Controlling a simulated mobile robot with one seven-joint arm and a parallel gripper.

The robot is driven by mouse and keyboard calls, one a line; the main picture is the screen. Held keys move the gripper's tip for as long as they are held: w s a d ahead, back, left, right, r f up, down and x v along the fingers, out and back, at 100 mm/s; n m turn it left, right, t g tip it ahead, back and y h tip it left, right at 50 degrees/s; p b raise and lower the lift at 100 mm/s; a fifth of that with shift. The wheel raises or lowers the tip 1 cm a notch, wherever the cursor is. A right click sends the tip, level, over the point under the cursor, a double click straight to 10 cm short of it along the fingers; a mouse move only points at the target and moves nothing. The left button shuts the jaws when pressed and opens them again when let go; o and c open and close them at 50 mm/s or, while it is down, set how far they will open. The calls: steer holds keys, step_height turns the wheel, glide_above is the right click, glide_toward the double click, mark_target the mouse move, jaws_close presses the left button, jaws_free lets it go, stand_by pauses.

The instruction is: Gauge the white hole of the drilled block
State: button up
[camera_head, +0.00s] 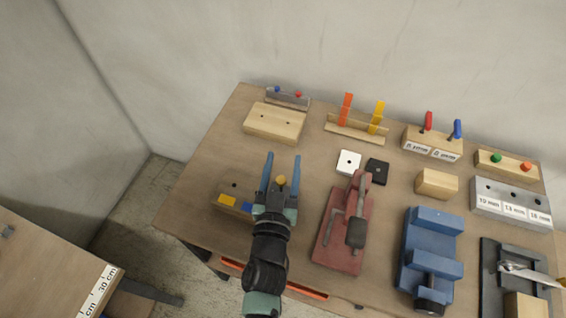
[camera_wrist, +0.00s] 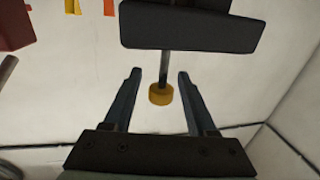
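My gripper (camera_head: 282,158) is open, its two blue fingers apart with a yellow knob (camera_head: 281,181) showing between them. In the wrist view the fingers (camera_wrist: 159,74) stand on either side of the yellow knob (camera_wrist: 160,95), with a visible gap. The knob is on a thin dark rod coming out of a dark-looking block (camera_wrist: 190,33). In the head view a wooden block (camera_head: 229,201) with yellow and blue labels and one visible hole sits beside the gripper, partly hidden by it. A pale wooden block (camera_head: 272,124) with two dark holes lies at the back left. No white hole marking is distinguishable.
A red clamp fixture (camera_head: 329,248) and blue vise (camera_head: 432,242) stand right of my arm. A grey block (camera_head: 512,213) with size labels is at right. Bare tabletop lies left of the gripper.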

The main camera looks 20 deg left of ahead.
steer(key=s+d+b, duration=0.2)
steer(key=s+b, duration=0.1)
steer(key=s, duration=0.9)
steer(key=shift+s, duration=0.4)
